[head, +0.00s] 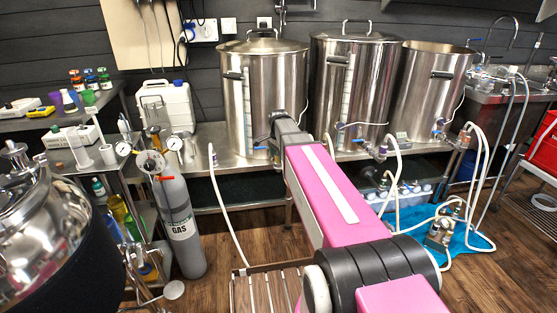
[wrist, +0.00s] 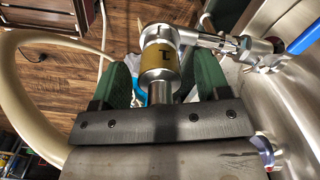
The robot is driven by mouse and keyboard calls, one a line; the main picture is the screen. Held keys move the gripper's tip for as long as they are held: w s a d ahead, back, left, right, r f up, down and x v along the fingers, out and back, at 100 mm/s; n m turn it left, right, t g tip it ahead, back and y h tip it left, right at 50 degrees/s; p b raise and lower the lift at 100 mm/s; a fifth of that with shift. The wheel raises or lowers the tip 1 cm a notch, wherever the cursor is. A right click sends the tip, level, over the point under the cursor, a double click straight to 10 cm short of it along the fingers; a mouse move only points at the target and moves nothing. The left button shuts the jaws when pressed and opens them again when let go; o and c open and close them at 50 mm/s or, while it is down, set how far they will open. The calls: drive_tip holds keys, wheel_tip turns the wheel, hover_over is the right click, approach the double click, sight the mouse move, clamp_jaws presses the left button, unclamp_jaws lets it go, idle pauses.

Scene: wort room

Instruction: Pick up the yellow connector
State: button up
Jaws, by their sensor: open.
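The yellow connector (wrist: 159,66) shows in the wrist view as a short brass-yellow cylinder with a dark mark on it. It sits on the end of a metal fitting with a valve (wrist: 225,45). My gripper (wrist: 160,84) has two green fingers, one on each side of the connector, spread apart with visible gaps. I cannot tell how deep the connector lies between them. In the head view my pink arm hides my gripper and the connector, near the left steel kettle (head: 266,85).
A steel kettle wall (wrist: 290,90) and a blue valve handle (wrist: 303,40) are close on the right in the wrist view. A thick pale hose (wrist: 22,95) curves on the left. In the head view, a grey gas cylinder (head: 180,225) stands left of my arm.

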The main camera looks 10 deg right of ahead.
drive_tip(key=c, duration=1.1)
drive_tip(key=shift+r, duration=0.1)
drive_tip(key=shift+r, duration=0.5)
drive_tip(key=r, duration=0.3)
drive_tip(key=shift+s+a+r, duration=0.25)
drive_tip(key=shift+s, duration=0.05)
drive_tip(key=s+a+r, duration=0.6)
drive_tip(key=s+a, duration=0.1)
drive_tip(key=shift+s+a+r, duration=0.2)
drive_tip(key=shift+s+a, duration=0.1)
drive_tip(key=shift+s, duration=0.1)
drive_tip(key=shift+r, duration=2.25)
